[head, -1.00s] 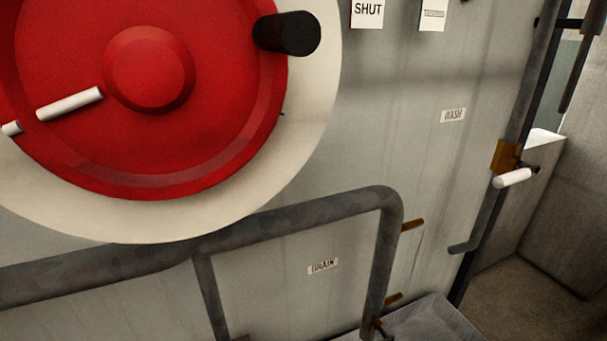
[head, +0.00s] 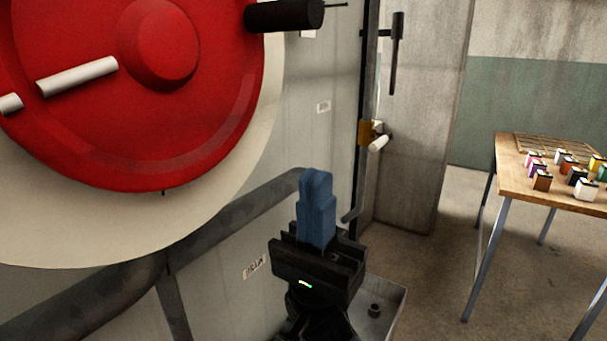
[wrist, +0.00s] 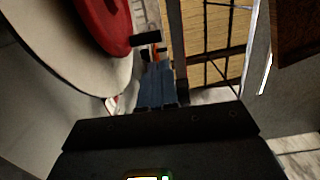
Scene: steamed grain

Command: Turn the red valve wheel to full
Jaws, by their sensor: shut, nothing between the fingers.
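The red valve wheel (head: 150,120) fills the upper left of the head view, in front of a cream round plate (head: 90,235). A white bar (head: 78,76) lies across its face, and a black handle (head: 285,15) sticks out at its upper right. My gripper (head: 316,180), with blue fingers, is shut and empty below and to the right of the wheel, apart from it. In the wrist view the blue fingers (wrist: 157,80) point toward the black handle (wrist: 146,39) at the edge of the red wheel (wrist: 105,25).
A grey pipe (head: 215,225) runs below the wheel. A small white lever (head: 378,143) is on the frame at the panel's right edge. A wooden table (head: 560,195) with several small coloured blocks stands at the right. Floor between is clear.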

